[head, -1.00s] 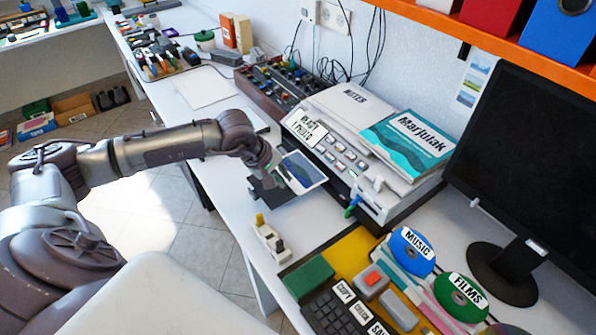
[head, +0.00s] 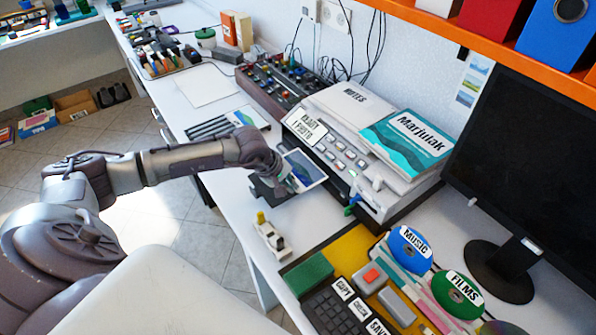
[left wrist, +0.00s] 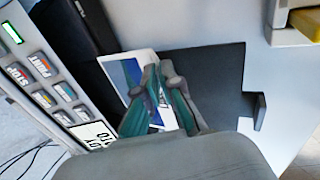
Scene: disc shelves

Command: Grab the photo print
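The photo print (head: 304,169) is a small picture with a white border and blue and green tones. It sticks out at the front of the printer (head: 350,135), over a dark tray (head: 268,190). In the left wrist view the print (left wrist: 133,75) lies behind my fingers, which hide part of it. My left gripper (head: 291,183) is at the print's near edge. In the left wrist view its two teal-padded fingers (left wrist: 159,72) stand apart with a narrow gap at the tips; I cannot tell whether they touch the print. My right gripper is not in view.
A small white block with knobs (head: 270,240) stands near the desk's front edge. A yellow mat (head: 350,250) with keys and labelled discs lies to the right, before a monitor (head: 525,170). A mixer (head: 280,85) stands behind the printer. A white sheet (head: 205,85) lies farther back.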

